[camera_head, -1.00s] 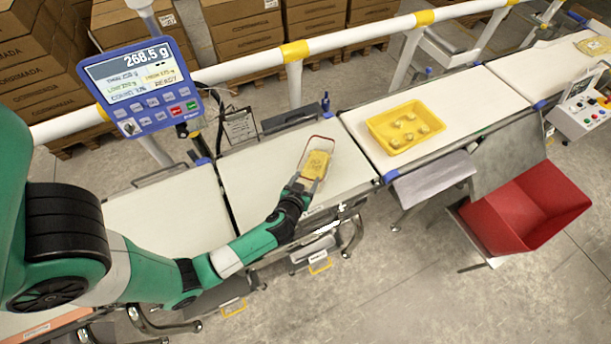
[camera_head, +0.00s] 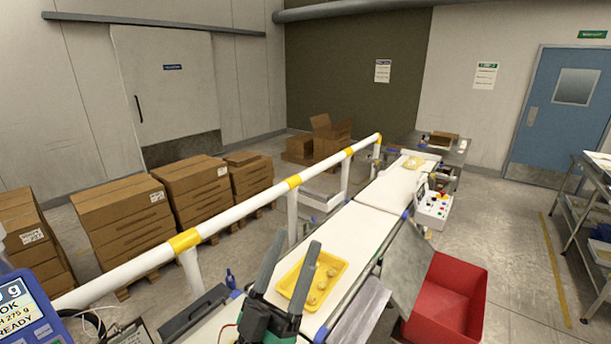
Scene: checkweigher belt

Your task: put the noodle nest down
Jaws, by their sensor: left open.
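My left gripper (camera_head: 297,240) is open, its two dark fingers pointing up and away in the picture, in front of the yellow tray (camera_head: 341,270). The tray sits on the white belt (camera_head: 347,226). Several small pale yellow nests lie in it; one noodle nest (camera_head: 322,284) shows to the right of the fingers. I see no nest between the fingers. The fingers cover part of the tray, and I cannot tell their height above it. My right gripper is not in view.
A white rail (camera_head: 235,227) with yellow bands runs along the belt's left side. A red bin (camera_head: 450,290) stands at the right. A control box (camera_head: 433,208) and a pale yellow pack (camera_head: 413,163) are farther along. A blue display (camera_head: 30,310) is at lower left.

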